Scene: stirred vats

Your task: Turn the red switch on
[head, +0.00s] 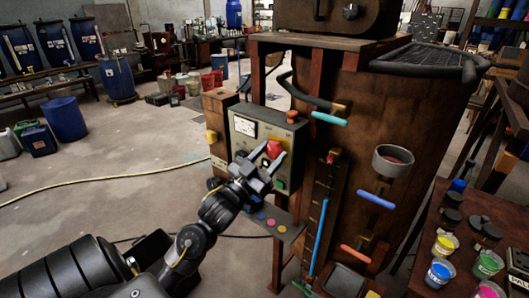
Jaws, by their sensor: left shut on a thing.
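The red switch (274,148) is on the front of a grey control box (243,122) that has a white dial meter and is fixed beside a large brown vat (350,90). My left gripper (269,154) reaches up to the box from the lower left. Its two fingers are on either side of the red switch and shut on it. The fingers hide part of the switch, so I cannot tell which way it is set. A small green button (280,184) shows just below the gripper. My right gripper is not in view.
A shelf with coloured buttons (267,220) juts out below the box. Blue (377,199) and orange (356,253) handles stick out of the vat. Paint pots (440,272) stand on a table at right. A yellow hose (110,178) crosses the open floor at left.

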